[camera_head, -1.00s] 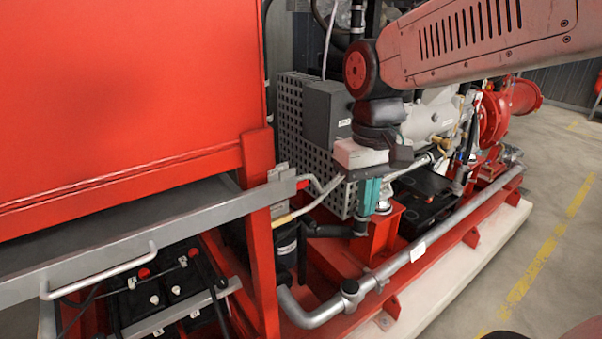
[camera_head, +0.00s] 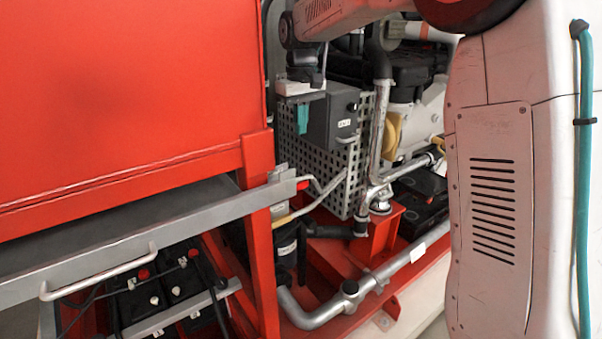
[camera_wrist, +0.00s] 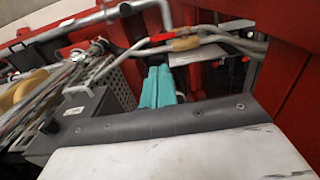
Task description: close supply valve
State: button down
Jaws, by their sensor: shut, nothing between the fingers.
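My gripper (camera_head: 302,118) has teal fingers pressed together, empty, pointing down in front of the perforated grey guard. The fingers also show in the wrist view (camera_wrist: 157,88). Below them in the head view, a thin pale rod with a tan sleeve (camera_head: 283,219) runs beside the red frame; the sleeve shows in the wrist view (camera_wrist: 186,43). A small red piece (camera_head: 302,183) sits close by, also seen in the wrist view (camera_wrist: 161,37). The gripper appears apart from these. I cannot tell which part is the supply valve.
A large red cabinet (camera_head: 120,80) and a grey tray edge (camera_head: 120,250) fill the left. A dark grey box (camera_head: 332,115) stands right of the fingers. A silver pipe (camera_head: 390,272) runs low along the red base. My own arm covers the right side.

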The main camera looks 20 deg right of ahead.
jog(key=shift+f, duration=0.2)
notch_tip(320, 180, down, 14)
jog(key=shift+r, duration=0.1)
dwell(0.5)
